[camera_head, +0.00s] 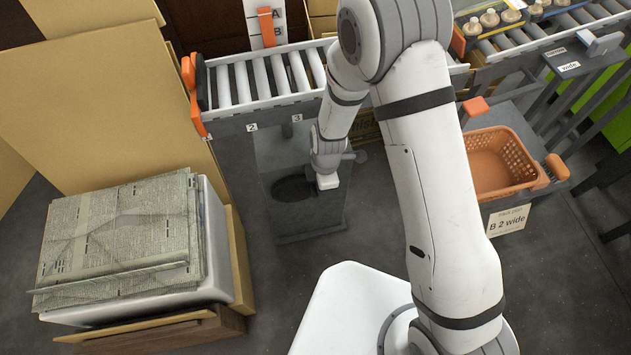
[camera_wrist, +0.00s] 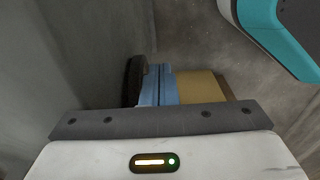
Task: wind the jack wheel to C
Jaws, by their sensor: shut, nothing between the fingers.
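A dark round jack wheel (camera_head: 294,188) shows at the front of a grey box-shaped housing (camera_head: 310,222) below the roller conveyor. A dark curved rim (camera_wrist: 134,80), likely this wheel, shows in the wrist view. My gripper (camera_head: 327,183) is at the wheel's right side; I cannot tell whether it touches. Its blue fingers (camera_wrist: 158,84) are together in the wrist view, with nothing between them. A white scale (camera_head: 254,24) stands behind the conveyor with an orange pointer (camera_head: 267,26) by the letters A and B. I see no C mark.
The short roller conveyor (camera_head: 262,80) has orange end parts. Newspaper-like sheets (camera_head: 120,232) lie on a white bin at left. An orange basket (camera_head: 500,162) stands at right, above a card (camera_head: 507,220) reading "B 2 wide". Mushrooms (camera_head: 489,18) sit on the far conveyor. The floor ahead is open.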

